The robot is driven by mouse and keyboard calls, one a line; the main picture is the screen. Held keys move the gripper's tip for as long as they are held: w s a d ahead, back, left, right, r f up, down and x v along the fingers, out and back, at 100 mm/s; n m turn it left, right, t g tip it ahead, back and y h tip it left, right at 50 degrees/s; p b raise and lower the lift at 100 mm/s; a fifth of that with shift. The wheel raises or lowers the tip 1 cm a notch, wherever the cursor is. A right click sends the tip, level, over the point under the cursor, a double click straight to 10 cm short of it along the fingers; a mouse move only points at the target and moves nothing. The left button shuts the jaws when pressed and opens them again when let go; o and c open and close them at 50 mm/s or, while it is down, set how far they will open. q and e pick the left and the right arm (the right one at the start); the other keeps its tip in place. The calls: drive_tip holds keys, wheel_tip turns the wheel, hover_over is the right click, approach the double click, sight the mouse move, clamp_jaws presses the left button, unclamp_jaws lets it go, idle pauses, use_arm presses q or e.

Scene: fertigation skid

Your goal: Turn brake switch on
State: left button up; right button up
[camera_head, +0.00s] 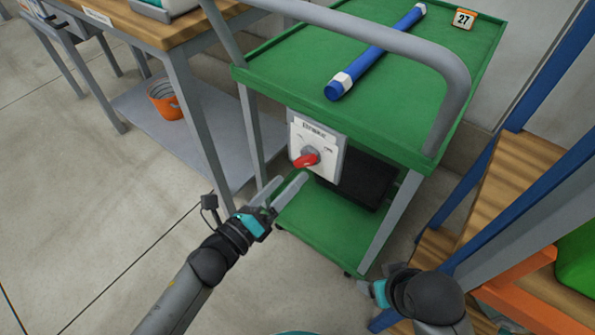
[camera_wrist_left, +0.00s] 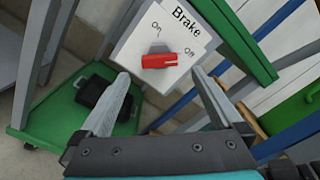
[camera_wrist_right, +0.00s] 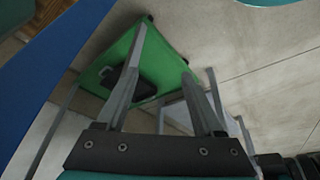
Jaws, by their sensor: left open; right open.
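The brake switch is a white plate on a grey box (camera_head: 316,150) under the green cart top, with a red handle (camera_head: 306,160). In the left wrist view the plate (camera_wrist_left: 145,42) reads Brake, with On and Off marks, and the red handle (camera_wrist_left: 165,61) lies crosswise. I cannot tell for sure which mark the handle points to. My left gripper (camera_head: 288,183) is open just in front of and below the handle. In the left wrist view its fingertips (camera_wrist_left: 160,77) spread to either side of the handle, apart from it. My right gripper (camera_head: 380,278) is open and empty, low beside the cart.
The green cart top (camera_head: 290,62) holds a blue tube (camera_head: 375,50) and a 27 tag (camera_head: 464,19). A grey rail (camera_head: 400,42) curves above the switch. A black case (camera_head: 358,180) sits on the lower shelf (camera_head: 318,225). Blue-framed wooden shelving (camera_head: 520,165) stands right. Floor at left is free.

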sight(302, 166)
use_arm(q)
drive_tip(key=shift+b+x, duration=0.45)
drive_tip(key=shift+x, duration=1.85)
use_arm(e)
drive_tip(key=shift+r, duration=1.2)
use_arm(q)
drive_tip(key=shift+c, duration=0.2)
drive_tip(key=c, duration=1.3)
